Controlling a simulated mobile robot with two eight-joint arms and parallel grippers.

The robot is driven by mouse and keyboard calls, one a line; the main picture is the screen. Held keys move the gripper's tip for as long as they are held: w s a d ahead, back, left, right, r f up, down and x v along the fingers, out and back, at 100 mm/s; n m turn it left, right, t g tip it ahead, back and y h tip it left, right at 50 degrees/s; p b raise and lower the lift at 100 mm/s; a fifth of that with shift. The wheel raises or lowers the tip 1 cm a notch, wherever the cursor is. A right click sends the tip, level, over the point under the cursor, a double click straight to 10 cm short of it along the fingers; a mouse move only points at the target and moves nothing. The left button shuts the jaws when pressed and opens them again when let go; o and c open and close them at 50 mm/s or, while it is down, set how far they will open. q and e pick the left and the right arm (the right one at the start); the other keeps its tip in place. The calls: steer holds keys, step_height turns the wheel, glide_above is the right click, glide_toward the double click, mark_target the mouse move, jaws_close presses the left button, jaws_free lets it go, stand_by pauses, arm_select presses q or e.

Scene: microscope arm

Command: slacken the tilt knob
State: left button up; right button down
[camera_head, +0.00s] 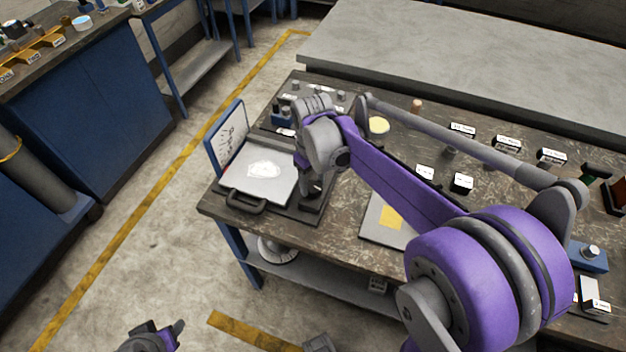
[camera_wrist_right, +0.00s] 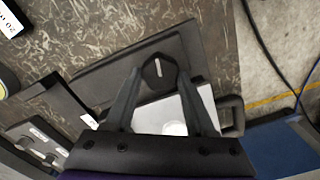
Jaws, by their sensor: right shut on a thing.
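The tilt knob (camera_wrist_right: 159,72) is a dark, many-sided knob with a pale mark on its face, seen in the right wrist view. My right gripper (camera_wrist_right: 160,76) has one finger on each side of it and is shut on it. In the head view my right wrist covers most of the gripper and knob, beside a dark stand. The stand has a grey plate (camera_head: 285,190) with a white patch and a black handle (camera_head: 245,203). My left gripper (camera_head: 165,335) is at the bottom edge of the head view, away from the bench; its jaw opening is unclear.
The workbench (camera_head: 340,225) also carries a board with a yellow square (camera_head: 392,216), a pale yellow disc (camera_head: 379,125) and several small labelled blocks. A white panel with writing (camera_head: 232,140) stands left of the plate. The floor left of the bench is open.

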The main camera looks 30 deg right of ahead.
mark_target(313, 185)
steer(key=shift+n, duration=0.4)
steer(key=shift+c, duration=1.2)
jaws_free()
steer(key=shift+r, duration=0.1)
step_height(313, 185, up, 11)
steer(key=p, duration=0.1)
steer(key=shift+f, duration=0.2)
